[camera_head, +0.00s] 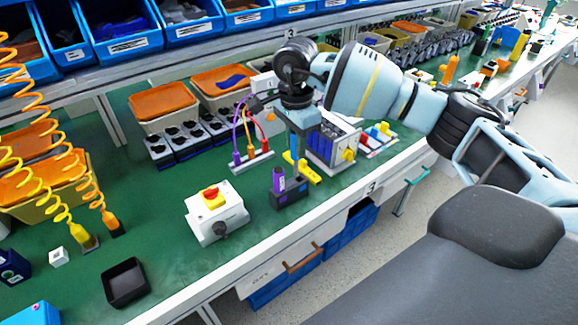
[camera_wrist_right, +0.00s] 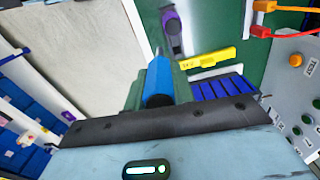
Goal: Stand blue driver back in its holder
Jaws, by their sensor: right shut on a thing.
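My right gripper (camera_head: 302,146) is above the bench, pointing down, behind the dark tool holder (camera_head: 290,196). In the right wrist view it is shut on the blue driver (camera_wrist_right: 159,80), whose blue handle sits between the greenish fingers. A thin shaft extends from the handle towards the purple driver. The purple driver (camera_head: 279,180) stands upright in the holder; its handle also shows in the right wrist view (camera_wrist_right: 172,28). The blue driver is apart from the holder. The holder's free opening cannot be made out. My left gripper is not in view.
A yellow bar (camera_head: 309,173) lies behind the holder. A white switch box (camera_head: 216,214) with a red-and-yellow knob stands left of it. Cables in a socket strip (camera_head: 250,162) and a grey panel box (camera_head: 333,143) stand close by.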

